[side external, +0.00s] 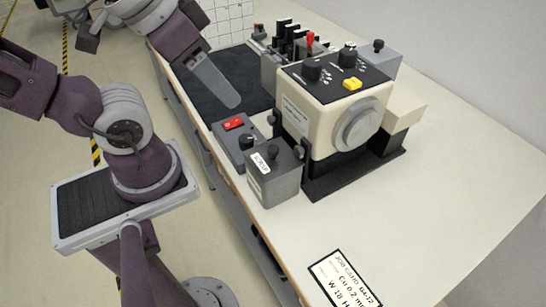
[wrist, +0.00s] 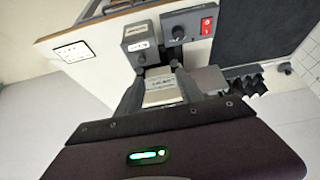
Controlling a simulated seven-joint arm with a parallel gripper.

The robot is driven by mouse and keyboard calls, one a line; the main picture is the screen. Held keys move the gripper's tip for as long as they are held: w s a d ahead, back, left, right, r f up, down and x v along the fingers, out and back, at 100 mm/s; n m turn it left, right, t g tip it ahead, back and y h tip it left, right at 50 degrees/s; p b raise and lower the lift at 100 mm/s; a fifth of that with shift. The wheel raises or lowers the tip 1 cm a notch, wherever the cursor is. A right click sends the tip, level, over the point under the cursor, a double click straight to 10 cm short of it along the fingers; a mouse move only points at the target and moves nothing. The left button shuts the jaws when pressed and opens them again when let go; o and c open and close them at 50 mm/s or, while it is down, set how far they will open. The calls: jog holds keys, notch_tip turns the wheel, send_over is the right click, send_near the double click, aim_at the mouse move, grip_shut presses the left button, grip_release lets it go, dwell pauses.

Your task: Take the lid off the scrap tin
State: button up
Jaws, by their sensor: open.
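Two grey lidded boxes with dark knobs stand on the table. The nearer grey tin (side external: 273,182) has a white label on its lid, too small to read surely, and a black knob (side external: 272,152). It also shows in the wrist view (wrist: 139,34), beyond the fingertips. The other grey box (side external: 379,60) is behind the cream machine, and I cannot tell from its face what it holds. Both lids look closed. My gripper (side external: 232,103) is open and empty above the black mat, apart from both boxes; its two fingers (wrist: 158,72) show in the wrist view.
The cream machine (side external: 320,98) with knobs and a yellow button stands beside the nearer tin. A control box (side external: 231,149) with a red switch is close on its other side. Black upright holders (side external: 290,38) stand behind. A job card (side external: 345,281) lies in front; the right tabletop is clear.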

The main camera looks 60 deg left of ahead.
aim_at(274, 149)
jog(key=w+d+f+n+g, duration=0.1)
jog(key=w+n+g, duration=0.1)
jog(key=n, duration=0.2)
jog(key=w+d+f+n+g, duration=0.1)
jog(key=w+d+f+n, duration=0.1)
jog(key=n, duration=0.3)
jog(key=w+d+f+n+g, duration=0.1)
jog(key=w+f+n+g, duration=0.1)
jog(key=n, duration=0.3)
jog(key=shift+w+d+f+g, duration=0.15)
jog(key=shift+w+d+g, duration=0.15)
jog(key=shift+d, duration=0.1)
jog(key=shift+n, duration=0.4)
notch_tip(274, 149, down, 6)
jog(key=shift+w+f, duration=0.1)
jog(key=shift+f, duration=0.5)
grip_shut()
